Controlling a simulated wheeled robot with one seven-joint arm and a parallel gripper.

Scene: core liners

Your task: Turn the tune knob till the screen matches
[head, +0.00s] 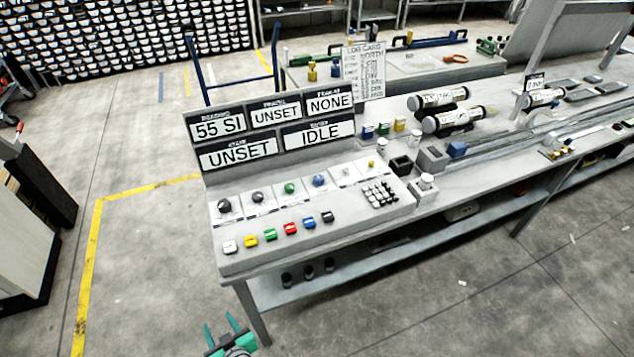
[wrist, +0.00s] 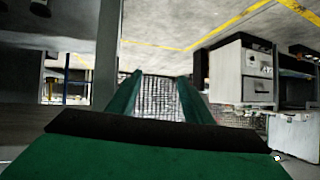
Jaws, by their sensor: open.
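The control panel (head: 320,232) stands at the near left end of the long bench. A row of knobs runs across it: a black one (head: 224,206), a dark one (head: 258,197), a green one (head: 290,188) and a blue one (head: 319,180). I cannot read which is the tune knob. The screen board (head: 275,132) behind them reads "55 SI", "UNSET", "NONE", "UNSET" and "IDLE". My gripper (head: 230,331) is low in front of the bench, below the panel and away from the knobs. Its green fingers (wrist: 158,97) are apart and empty in the wrist view.
Coloured buttons (head: 291,228) and a keypad (head: 379,194) share the panel. A log card (head: 364,72) stands behind the screen board. Labelled cylinders (head: 453,118) lie further right on the bench. A bench leg (head: 252,313) is close to my gripper. Open floor lies in front.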

